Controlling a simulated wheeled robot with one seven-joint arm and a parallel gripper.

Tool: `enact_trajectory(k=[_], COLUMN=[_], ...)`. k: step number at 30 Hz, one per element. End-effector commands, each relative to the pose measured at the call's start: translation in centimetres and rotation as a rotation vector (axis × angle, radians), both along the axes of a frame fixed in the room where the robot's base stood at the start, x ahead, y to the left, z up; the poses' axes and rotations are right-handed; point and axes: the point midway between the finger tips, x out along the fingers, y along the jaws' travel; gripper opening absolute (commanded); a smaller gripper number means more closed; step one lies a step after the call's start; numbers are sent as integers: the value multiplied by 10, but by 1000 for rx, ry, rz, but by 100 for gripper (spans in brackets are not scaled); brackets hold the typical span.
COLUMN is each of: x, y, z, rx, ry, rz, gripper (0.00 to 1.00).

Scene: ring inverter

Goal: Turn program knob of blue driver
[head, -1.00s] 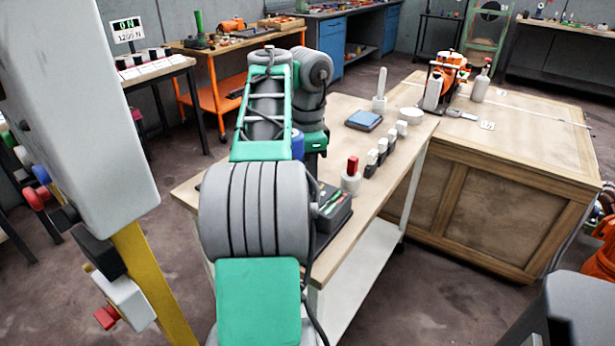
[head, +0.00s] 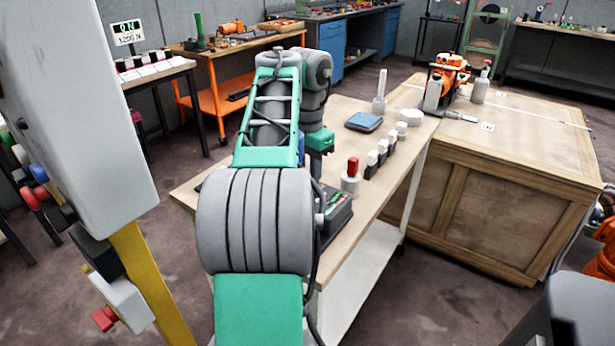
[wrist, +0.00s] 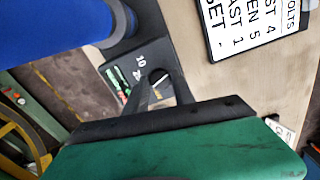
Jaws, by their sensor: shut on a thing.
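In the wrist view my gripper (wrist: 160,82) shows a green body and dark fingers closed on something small. What they hold is mostly hidden, and I cannot tell whether it is the program knob. The fingers are over the edge of a dark box (wrist: 143,58) with white numbers and green parts. In the head view the dark box (head: 338,212) stands on the wooden bench, partly behind my arm; my gripper is hidden there. A large blue cylinder (wrist: 70,22) fills the upper left of the wrist view; I cannot tell whether it is the blue driver.
A white label plate (wrist: 262,25) with black print lies right of the fingers. On the bench, a red-topped part (head: 352,170), several black-and-white blocks (head: 377,155) and a blue pad (head: 363,122) stand right of my arm. A wooden crate (head: 500,190) adjoins the bench.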

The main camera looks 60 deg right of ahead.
Motion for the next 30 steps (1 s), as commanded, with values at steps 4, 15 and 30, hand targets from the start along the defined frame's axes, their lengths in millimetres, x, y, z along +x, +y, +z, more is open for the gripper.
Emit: enact_trajectory(k=[4,15,30], x=[0,0,0], y=[0,0,0], z=[0,0,44], rx=[0,0,-1], ry=[0,0,-1], rz=[0,-1,0], gripper=[0,51,52])
